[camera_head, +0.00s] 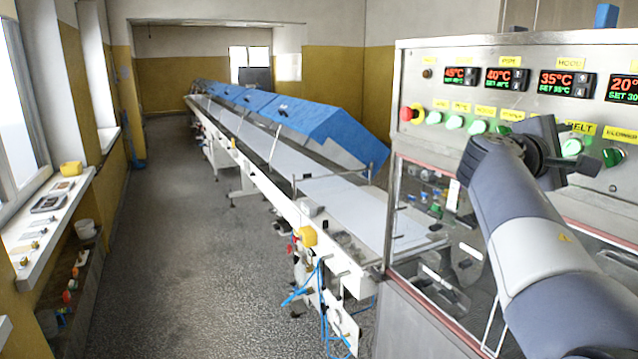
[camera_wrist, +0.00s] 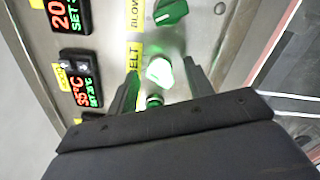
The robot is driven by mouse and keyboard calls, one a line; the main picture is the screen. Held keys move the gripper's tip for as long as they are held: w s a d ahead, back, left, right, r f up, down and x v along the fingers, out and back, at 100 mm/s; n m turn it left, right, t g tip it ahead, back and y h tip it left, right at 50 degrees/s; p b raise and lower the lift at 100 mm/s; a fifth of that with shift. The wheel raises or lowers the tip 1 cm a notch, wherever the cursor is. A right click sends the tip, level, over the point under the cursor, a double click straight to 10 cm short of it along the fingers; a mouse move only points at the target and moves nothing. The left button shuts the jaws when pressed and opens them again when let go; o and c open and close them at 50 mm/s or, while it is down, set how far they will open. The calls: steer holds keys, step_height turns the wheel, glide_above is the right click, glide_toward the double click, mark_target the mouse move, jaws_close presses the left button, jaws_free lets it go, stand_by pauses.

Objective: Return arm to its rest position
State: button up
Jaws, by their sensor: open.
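My arm (camera_head: 545,255) reaches up to the control panel at the right in the head view. My gripper (camera_head: 566,150) is open in front of the panel's row of green-lit knobs. In the wrist view my gripper (camera_wrist: 163,88) shows its two fingers apart, with a white-green lit knob (camera_wrist: 159,71) between them in the picture. A yellow label ending in "ELT" (camera_wrist: 134,62) sits beside that knob. Nothing is held. I cannot tell how far the fingertips are from the knob.
The steel panel (camera_head: 480,60) carries several red-green temperature displays and a red button (camera_head: 406,113). A glazed cabinet front (camera_head: 425,200) lies below. A long conveyor (camera_head: 330,195) with blue covers (camera_head: 320,125) runs back at the left. The grey floor (camera_head: 190,260) beside it is clear.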

steer(key=shift+r+n+p, duration=0.25)
steer(key=shift+n+p, duration=0.15)
steer(key=b+v, duration=0.3)
steer(key=v, duration=0.6)
steer(key=shift+a+f+b, duration=0.25)
steer(key=shift+a+b, duration=0.05)
steer(key=shift+a, duration=0.05)
steer(key=shift+s, duration=0.15)
steer(key=shift+f, duration=0.1)
